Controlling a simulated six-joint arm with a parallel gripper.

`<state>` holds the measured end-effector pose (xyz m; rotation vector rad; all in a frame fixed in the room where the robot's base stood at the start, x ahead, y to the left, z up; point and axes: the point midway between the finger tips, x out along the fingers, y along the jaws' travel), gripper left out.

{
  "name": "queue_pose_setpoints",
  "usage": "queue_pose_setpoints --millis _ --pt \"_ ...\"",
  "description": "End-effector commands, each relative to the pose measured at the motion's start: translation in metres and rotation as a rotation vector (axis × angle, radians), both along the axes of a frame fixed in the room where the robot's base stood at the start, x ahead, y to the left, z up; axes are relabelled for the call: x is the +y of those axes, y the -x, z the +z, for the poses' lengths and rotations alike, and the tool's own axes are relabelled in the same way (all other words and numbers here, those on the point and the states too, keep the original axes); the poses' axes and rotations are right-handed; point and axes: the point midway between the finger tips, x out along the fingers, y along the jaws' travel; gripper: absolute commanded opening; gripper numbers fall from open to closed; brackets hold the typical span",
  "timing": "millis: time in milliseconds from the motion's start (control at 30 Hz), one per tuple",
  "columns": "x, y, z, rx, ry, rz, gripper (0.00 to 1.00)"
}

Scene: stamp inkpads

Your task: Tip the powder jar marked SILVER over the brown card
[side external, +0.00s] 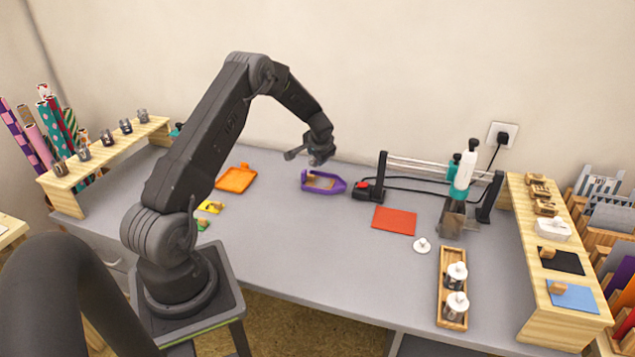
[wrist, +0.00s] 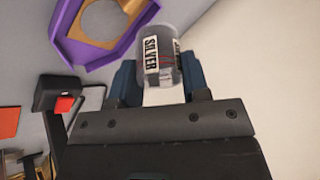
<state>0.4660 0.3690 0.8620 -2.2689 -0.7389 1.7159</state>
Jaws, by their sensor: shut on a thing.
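My gripper (wrist: 157,88) is shut on the clear jar marked SILVER (wrist: 158,55), with one dark finger on each side of it. The label reads sideways in the wrist view. In the side view my gripper (side external: 318,157) is above the purple tray, and the jar is too small there to make out clearly. The brown card (side external: 321,183) lies in the purple tray (side external: 337,187). In the wrist view the card (wrist: 92,22) shows a pale round patch, and the jar is apart from it. I cannot tell how far the jar is tilted or whether powder is falling.
A heat-sealer-like frame (side external: 383,178) with a red switch (side external: 361,186) stands right of the tray. A red sheet (side external: 394,221) lies in front. An orange tray (side external: 236,178) is at left. Several jars stand on the left shelf (side external: 103,157). Bottles stand at right.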

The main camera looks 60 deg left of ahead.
Motion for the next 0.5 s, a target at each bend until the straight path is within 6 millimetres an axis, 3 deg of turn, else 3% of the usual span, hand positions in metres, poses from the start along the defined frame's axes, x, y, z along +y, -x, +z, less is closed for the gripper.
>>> queue_pose_setpoints --millis 500 --pt "0.0012 0.0004 0.004 -0.069 0.161 0.003 0.18"
